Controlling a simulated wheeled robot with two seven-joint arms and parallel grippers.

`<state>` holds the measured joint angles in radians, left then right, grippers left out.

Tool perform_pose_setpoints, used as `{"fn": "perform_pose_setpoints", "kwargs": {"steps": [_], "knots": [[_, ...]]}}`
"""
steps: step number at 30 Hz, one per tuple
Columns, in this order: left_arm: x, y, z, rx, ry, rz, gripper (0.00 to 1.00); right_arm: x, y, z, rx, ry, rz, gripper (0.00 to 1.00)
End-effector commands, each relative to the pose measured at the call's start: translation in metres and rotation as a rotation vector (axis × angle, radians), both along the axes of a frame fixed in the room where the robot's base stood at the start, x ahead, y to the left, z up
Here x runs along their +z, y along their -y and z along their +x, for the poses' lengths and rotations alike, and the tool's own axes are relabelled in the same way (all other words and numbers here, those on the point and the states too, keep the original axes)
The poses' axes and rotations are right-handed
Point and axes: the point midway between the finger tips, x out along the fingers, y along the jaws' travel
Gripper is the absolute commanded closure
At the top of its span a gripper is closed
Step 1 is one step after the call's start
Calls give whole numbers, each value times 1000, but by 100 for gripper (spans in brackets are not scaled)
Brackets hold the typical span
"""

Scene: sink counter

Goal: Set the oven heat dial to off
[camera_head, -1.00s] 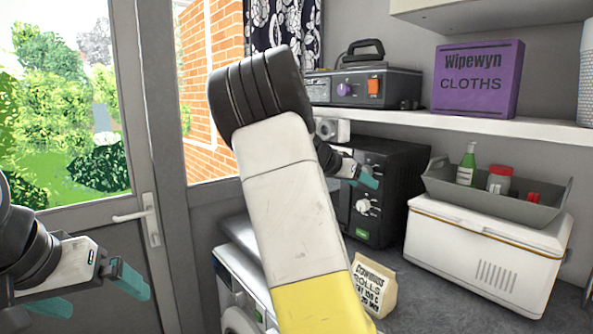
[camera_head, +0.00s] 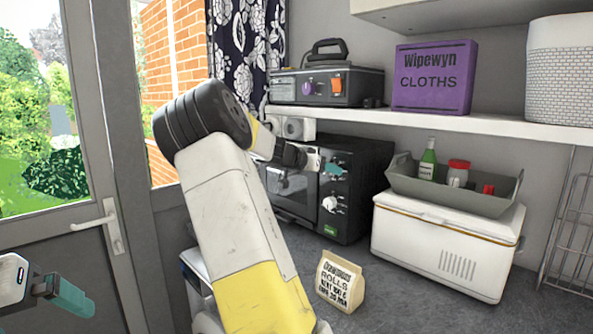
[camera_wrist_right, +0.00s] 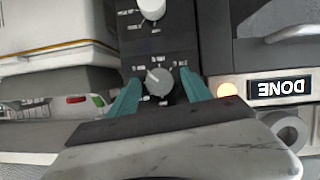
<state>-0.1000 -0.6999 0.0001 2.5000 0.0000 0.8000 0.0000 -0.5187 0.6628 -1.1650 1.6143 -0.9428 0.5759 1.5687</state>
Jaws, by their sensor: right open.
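The black oven (camera_head: 372,185) stands on the counter under the shelf, its dial panel at the right of its door. My right gripper (camera_head: 328,167) is open in front of the upper part of that panel. In the right wrist view, which is upside down, a grey dial (camera_wrist_right: 158,83) shows between the open teal fingers, apart from both; contact is not visible. A paler dial (camera_wrist_right: 152,9) lies beyond it; it is the lower dial (camera_head: 330,204) in the head view. The dial labels are too small to read. My left gripper (camera_head: 62,306) is open, low at the left, partly cut off.
A white cool box (camera_head: 445,250) with a grey tray of bottles and jars (camera_head: 400,178) stands right of the oven. A bag of rolls (camera_head: 340,282) stands in front. The shelf (camera_head: 490,124) runs above. An orange lamp (camera_wrist_right: 228,90) glows beside a DONE plate.

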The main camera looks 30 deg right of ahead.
Motion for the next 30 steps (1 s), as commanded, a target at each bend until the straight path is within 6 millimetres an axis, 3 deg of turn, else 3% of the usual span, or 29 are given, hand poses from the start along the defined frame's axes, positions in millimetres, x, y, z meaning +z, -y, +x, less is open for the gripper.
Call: {"fn": "perform_pose_setpoints", "kwargs": {"steps": [4,12,13,23,30], "knots": [[0,0,0,0,0,0,0,0,0,0,0,0,0,45],[0,0,0,0,0,0,0,0,0,0,0,0,0,98],[0,0,0,0,0,0,0,0,0,0,0,0,0,100],[0,0,0,0,0,0,0,0,0,1,0,-44,-13,100],[0,0,0,0,0,0,0,0,0,2,0,-185,-55,100]]}}
